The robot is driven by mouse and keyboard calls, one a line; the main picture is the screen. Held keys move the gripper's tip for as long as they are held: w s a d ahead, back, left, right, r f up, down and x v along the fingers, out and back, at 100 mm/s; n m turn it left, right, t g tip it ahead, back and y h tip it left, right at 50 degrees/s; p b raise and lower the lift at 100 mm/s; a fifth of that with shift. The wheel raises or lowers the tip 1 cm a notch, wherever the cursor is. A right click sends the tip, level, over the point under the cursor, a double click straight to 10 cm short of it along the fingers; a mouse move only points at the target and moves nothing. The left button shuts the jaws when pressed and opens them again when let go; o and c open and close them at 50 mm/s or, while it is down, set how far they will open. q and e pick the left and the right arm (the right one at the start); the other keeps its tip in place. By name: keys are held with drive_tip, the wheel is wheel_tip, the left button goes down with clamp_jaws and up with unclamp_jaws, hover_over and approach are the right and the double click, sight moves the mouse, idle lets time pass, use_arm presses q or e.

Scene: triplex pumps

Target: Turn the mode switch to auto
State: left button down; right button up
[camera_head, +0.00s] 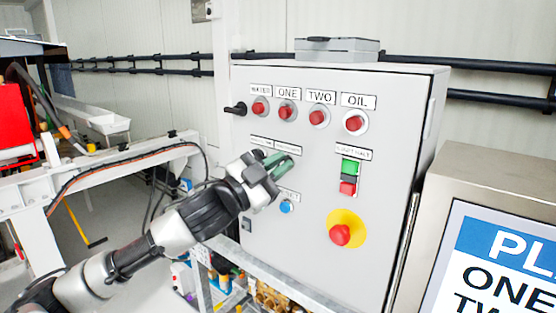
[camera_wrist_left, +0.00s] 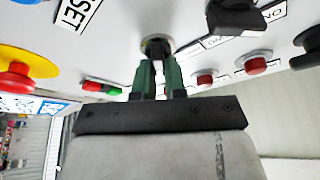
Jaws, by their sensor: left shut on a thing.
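The grey control cabinet (camera_head: 385,110) carries red push buttons, switches and small labels on its front. My left gripper (camera_head: 284,163) is at the panel, below a label (camera_head: 287,148) too small to read. In the left wrist view, its two green fingers (camera_wrist_left: 158,82) are closed on a round-based switch (camera_wrist_left: 157,44), which I take as the mode switch. Its knob is mostly hidden between the fingers, so its setting cannot be seen. A second black switch (camera_wrist_left: 235,18) sits beside it, free of the fingers. My right gripper is not in view.
A red emergency button on a yellow base (camera_head: 341,232) is at lower right. A green and red button pair (camera_head: 349,177) is right of the gripper, and a blue button (camera_head: 287,206) just below. A black handle (camera_head: 236,108) juts from the left edge.

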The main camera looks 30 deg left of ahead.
use_arm(q)
drive_tip(key=shift+m, duration=0.7)
drive_tip(key=shift+g+h, duration=0.3)
drive_tip(key=c, duration=1.2)
unclamp_jaws()
drive_tip(key=shift+b+v, duration=2.25)
drive_tip(key=shift+v, duration=3.15)
